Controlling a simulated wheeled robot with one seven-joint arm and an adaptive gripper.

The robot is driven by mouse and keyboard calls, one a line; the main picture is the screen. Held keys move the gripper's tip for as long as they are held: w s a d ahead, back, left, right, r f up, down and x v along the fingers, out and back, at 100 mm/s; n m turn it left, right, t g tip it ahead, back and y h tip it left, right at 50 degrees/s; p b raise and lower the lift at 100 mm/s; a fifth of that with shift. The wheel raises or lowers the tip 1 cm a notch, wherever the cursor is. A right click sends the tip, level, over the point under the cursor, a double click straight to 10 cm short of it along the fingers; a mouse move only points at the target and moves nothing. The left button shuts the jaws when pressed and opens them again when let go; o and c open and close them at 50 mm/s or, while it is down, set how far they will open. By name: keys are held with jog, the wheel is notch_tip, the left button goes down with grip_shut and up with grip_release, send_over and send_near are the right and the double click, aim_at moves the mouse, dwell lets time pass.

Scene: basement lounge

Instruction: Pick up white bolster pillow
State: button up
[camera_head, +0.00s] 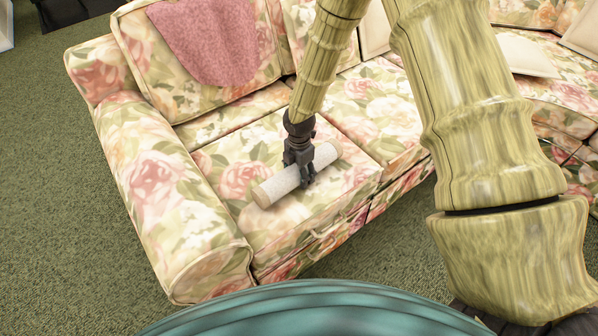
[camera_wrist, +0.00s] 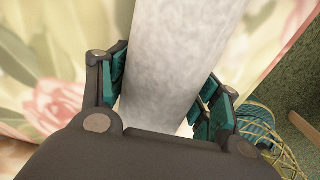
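The white bolster pillow (camera_head: 277,187) is a pale, slim cylinder lying on the near left seat cushion of the floral sofa. My gripper (camera_head: 307,180) points down over its middle, with its fingers across the roll, and hides part of it. In the wrist view, the pillow (camera_wrist: 178,60) runs up between the two fingers of my gripper (camera_wrist: 163,92). The teal pads lie against its left and right sides, so the fingers appear shut on it. The pillow shows no clear gap from the cushion. The fingertips are partly hidden.
The floral sofa (camera_head: 175,190) has a rolled arm at the left and a pink throw (camera_head: 208,38) over its backrest. A white cushion (camera_head: 524,55) lies at the upper right. Green carpet (camera_head: 50,200) is open in front and at the left.

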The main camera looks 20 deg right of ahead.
jog(key=shift+c, duration=0.8)
jog(key=shift+r, duration=0.1)
